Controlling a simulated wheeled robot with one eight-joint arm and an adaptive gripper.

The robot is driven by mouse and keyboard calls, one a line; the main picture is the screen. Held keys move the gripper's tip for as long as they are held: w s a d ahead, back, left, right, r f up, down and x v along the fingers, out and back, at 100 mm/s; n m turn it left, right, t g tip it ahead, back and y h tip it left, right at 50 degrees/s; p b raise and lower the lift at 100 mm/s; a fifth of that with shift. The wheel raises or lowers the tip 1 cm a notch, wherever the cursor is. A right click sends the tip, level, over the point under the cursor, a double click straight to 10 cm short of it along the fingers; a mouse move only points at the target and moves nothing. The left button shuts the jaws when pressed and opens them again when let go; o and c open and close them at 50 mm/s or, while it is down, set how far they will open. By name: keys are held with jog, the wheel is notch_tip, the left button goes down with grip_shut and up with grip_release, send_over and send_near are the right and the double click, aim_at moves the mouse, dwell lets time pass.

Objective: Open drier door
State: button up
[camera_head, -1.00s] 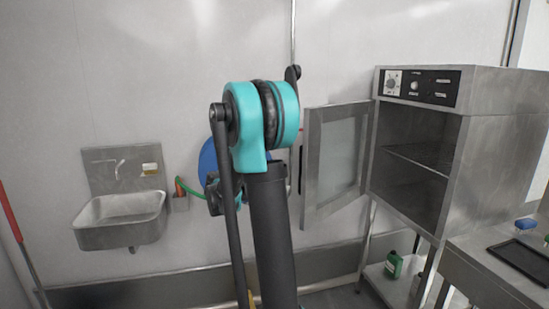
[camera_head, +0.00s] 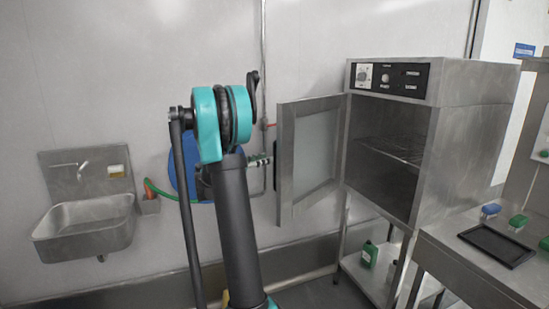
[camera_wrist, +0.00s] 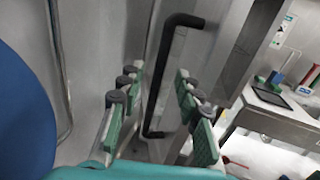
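The drier (camera_head: 440,140) is a steel cabinet at the right of the head view. Its door (camera_head: 312,150), with a glass pane, stands wide open, swung out to the left; the shelf inside shows. My gripper (camera_head: 262,160) is just left of the door's free edge, partly hidden behind my arm. In the wrist view my gripper (camera_wrist: 157,80) is open, its green-padded fingers apart. The black door handle (camera_wrist: 160,75) shows in the gap between the fingers, seemingly at or beyond the fingertips. I cannot tell whether they touch.
A steel sink (camera_head: 88,222) hangs on the left wall. A blue round object (camera_head: 185,175) is behind my arm. A steel table (camera_head: 450,262) with a black tray (camera_head: 496,245) stands at the right. A green bottle (camera_head: 369,255) sits on the shelf below the drier.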

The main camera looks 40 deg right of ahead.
jog(key=d, duration=0.6)
grip_shut()
jog(key=shift+w, duration=0.1)
dwell(0.4)
